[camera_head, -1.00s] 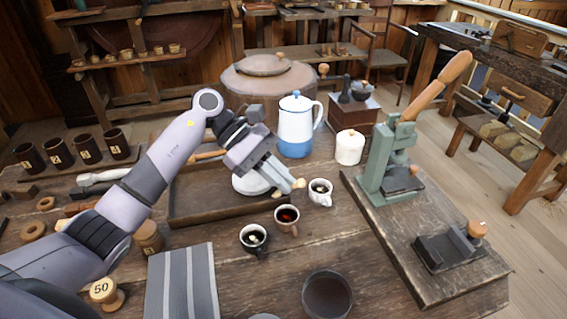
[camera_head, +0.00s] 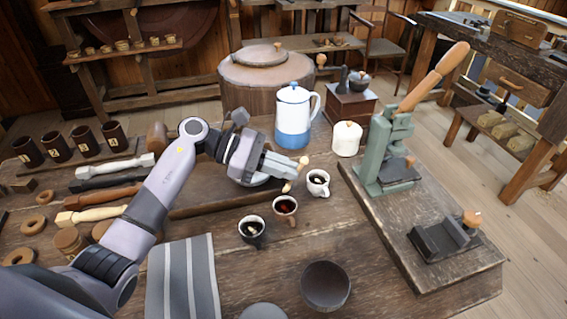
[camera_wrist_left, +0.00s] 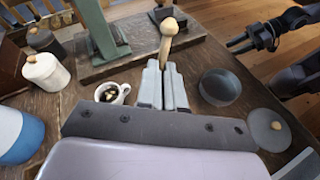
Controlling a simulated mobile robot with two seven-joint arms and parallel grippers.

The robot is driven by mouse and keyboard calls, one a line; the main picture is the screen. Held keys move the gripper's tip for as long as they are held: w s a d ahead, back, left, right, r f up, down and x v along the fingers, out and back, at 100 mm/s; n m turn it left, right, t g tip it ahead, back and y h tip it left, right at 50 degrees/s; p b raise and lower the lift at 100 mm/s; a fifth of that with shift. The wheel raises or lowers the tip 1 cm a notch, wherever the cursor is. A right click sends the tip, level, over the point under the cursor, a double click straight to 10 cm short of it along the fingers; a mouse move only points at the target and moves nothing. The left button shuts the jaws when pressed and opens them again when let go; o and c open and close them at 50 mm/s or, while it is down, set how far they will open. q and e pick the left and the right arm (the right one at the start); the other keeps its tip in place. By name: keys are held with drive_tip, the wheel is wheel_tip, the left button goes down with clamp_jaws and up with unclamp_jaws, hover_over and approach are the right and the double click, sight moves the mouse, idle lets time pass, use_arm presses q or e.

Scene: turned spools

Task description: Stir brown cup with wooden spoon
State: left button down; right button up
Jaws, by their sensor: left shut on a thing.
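The brown cup (camera_head: 285,209) stands on the table with dark reddish liquid in it, between a black cup (camera_head: 252,234) and a white cup (camera_head: 319,186). My left gripper (camera_head: 294,168) is shut on the wooden spoon (camera_head: 303,161). The spoon's knobbed end sticks out above the fingers, and a small part shows below them just over the brown cup's rim. In the left wrist view the spoon (camera_wrist_left: 169,28) rises from the shut fingers (camera_wrist_left: 163,78); the brown cup is hidden there. My right gripper (camera_wrist_left: 242,44) looks open and empty at the upper right.
A dark bowl (camera_head: 327,287) stands in front and a striped cloth (camera_head: 183,280) lies at front left. Behind the cups are a blue-white pot (camera_head: 293,118) and a lidded white jar (camera_head: 347,140). A green press (camera_head: 385,155) stands on a board at right.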

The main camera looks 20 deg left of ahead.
sight(285, 190)
use_arm(q)
drive_tip(key=shift+s+d+f+b, duration=0.15)
drive_tip(key=shift+d+f, duration=0.15)
drive_tip(key=shift+f, duration=0.5)
drive_tip(key=shift+s+d+f+b, duration=0.15)
drive_tip(key=shift+d+f, duration=0.1)
drive_tip(key=shift+f, duration=0.55)
drive_tip(key=shift+w+a+f+b, duration=0.15)
drive_tip(key=shift+a+f+b, duration=0.15)
drive_tip(key=shift+f+b, duration=0.65)
drive_tip(key=shift+w+a+f+b, duration=0.2)
drive_tip(key=shift+f+b, duration=0.4)
drive_tip(key=shift+b, duration=0.65)
drive_tip(key=shift+a+f+b, duration=0.3)
drive_tip(key=shift+f+b, duration=0.25)
drive_tip(key=shift+b, duration=0.35)
drive_tip(key=shift+w+f, duration=0.1)
